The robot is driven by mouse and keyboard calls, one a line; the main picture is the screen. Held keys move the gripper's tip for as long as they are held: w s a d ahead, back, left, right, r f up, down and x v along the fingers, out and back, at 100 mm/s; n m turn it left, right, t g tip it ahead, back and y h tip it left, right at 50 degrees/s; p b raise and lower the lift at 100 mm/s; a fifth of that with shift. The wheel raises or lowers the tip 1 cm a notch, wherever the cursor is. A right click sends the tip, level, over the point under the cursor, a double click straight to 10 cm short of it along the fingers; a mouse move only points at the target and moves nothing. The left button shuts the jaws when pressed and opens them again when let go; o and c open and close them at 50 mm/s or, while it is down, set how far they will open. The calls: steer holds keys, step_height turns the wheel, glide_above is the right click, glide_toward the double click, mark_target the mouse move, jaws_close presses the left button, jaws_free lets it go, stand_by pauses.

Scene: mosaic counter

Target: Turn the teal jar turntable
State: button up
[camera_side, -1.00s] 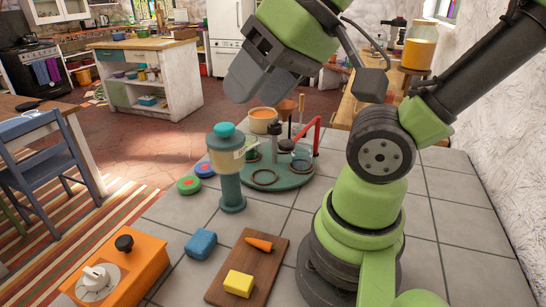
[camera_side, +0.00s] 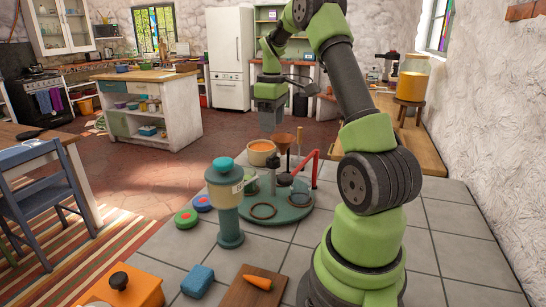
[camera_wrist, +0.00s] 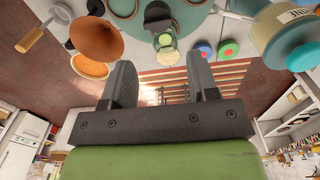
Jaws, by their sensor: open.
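The teal jar turntable (camera_side: 285,212) is a round plate on the tiled counter, bearing dark rings, a small green jar and a dark-topped post. A red bent bar (camera_side: 311,165) rises at its right side. In the wrist view the turntable's rim (camera_wrist: 190,22) shows at the top, partly cut off, with the green jar (camera_wrist: 165,45) near it. My gripper (camera_side: 270,120) hangs in the air above and beyond the turntable, not touching it. Its two fingers (camera_wrist: 160,78) are apart with nothing between them.
A tall canister with a teal lid (camera_side: 229,205) stands just in front of the turntable. An orange-filled bowl (camera_side: 262,154) and a brown funnel (camera_side: 283,142) stand behind it. Green and blue discs (camera_side: 186,217) lie to the left. A blue block (camera_side: 197,281) and a cutting board (camera_side: 250,292) are nearer.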

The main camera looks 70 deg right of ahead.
mark_target(273, 155)
steer(key=shift+s+d+f, duration=0.1)
steer(key=shift+d+f, duration=0.1)
steer(key=shift+f, duration=0.15)
step_height(273, 155, down, 10)
steer(key=shift+r, duration=0.25)
steer(key=c, duration=1)
